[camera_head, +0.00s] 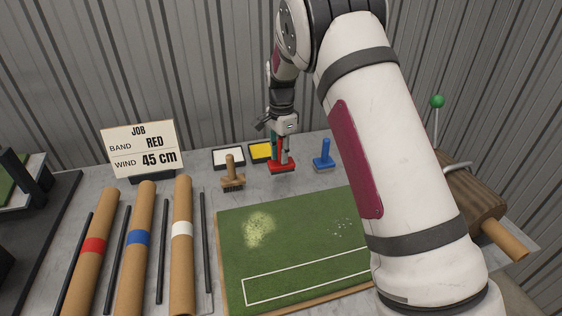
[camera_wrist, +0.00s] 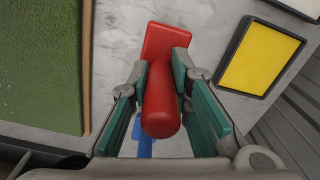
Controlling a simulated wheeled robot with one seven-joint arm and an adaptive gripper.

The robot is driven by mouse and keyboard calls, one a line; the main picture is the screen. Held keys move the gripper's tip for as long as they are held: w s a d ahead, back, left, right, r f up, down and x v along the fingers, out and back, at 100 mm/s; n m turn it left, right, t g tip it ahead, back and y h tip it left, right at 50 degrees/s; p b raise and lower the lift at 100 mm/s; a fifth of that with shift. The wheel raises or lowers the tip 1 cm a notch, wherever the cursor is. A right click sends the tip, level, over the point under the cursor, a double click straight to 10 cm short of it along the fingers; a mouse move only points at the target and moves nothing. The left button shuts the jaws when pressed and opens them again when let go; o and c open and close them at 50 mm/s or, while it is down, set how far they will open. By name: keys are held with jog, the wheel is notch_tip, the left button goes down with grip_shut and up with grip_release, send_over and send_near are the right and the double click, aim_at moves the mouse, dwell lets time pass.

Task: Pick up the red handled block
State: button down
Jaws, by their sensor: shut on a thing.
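The red handled block (camera_head: 281,167) is at the back of the table, behind the turf board. In the wrist view the red handled block (camera_wrist: 160,105) shows its upright round handle and flat rectangular base. My gripper (camera_head: 281,150) comes down over it from above. In the wrist view my gripper (camera_wrist: 167,75) has its green-padded fingers on both sides of the red handle and is shut on it. Whether the base touches the table or is slightly raised I cannot tell.
A blue handled block (camera_head: 323,157) stands to the right, and a wooden brush (camera_head: 232,175) to the left. A yellow pad (camera_head: 261,152) and a white pad (camera_head: 228,156) lie behind. The turf board (camera_head: 290,240) is in front. Banded rolls (camera_head: 136,245) and a job sign (camera_head: 140,147) are at left.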

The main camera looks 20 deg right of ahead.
jog(key=s, duration=1)
jog(key=s+r, duration=0.1)
jog(key=s, duration=0.5)
jog(key=shift+r, duration=0.1)
